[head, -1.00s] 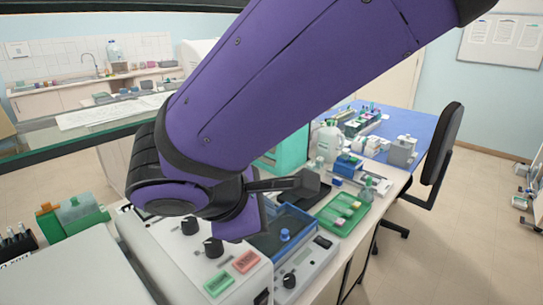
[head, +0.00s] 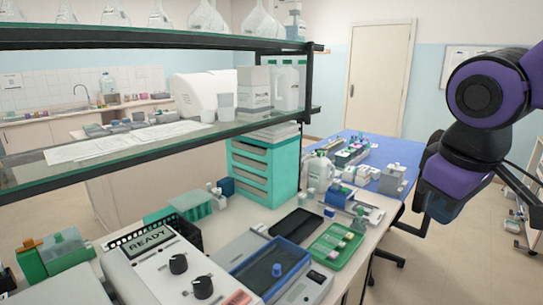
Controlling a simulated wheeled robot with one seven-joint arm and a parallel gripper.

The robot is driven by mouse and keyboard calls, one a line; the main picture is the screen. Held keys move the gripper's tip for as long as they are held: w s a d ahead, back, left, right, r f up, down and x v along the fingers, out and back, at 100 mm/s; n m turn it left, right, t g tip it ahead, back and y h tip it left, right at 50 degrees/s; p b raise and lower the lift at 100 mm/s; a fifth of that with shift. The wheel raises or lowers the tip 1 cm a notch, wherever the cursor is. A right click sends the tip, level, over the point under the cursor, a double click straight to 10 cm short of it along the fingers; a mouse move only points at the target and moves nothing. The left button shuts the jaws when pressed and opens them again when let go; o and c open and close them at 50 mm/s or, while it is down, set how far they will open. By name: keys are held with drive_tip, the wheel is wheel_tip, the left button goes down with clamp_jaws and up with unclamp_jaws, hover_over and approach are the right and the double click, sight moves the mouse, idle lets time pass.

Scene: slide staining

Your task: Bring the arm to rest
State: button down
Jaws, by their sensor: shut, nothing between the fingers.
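My purple and black arm is folded at the right side of the head view, raised beside the bench and clear of the things on it. My gripper (head: 524,184), slim and black, points right from the arm's purple end link. It is shut and empty, partly cut off by the right picture edge. No object is in contact with it.
The bench holds a white device with a READY display (head: 149,241), a blue tray (head: 247,274), a green tray (head: 325,256) and teal drawers (head: 262,170). A two-level glass shelf (head: 100,165) with black frame stands at left. A blue-topped table (head: 401,152) is behind. Open floor lies at lower right.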

drive_tip(key=s+d+r+m+t, duration=0.1)
drive_tip(key=s+d+m+t, duration=0.1)
drive_tip(key=s+d+m, duration=0.3)
drive_tip(key=shift+s+d+m+y, duration=0.15)
drive_tip(key=shift+d+m+y, duration=0.15)
drive_tip(key=shift+d+y, duration=0.1)
drive_tip(key=shift+a+r, duration=0.1)
drive_tip(key=shift+a, duration=0.1)
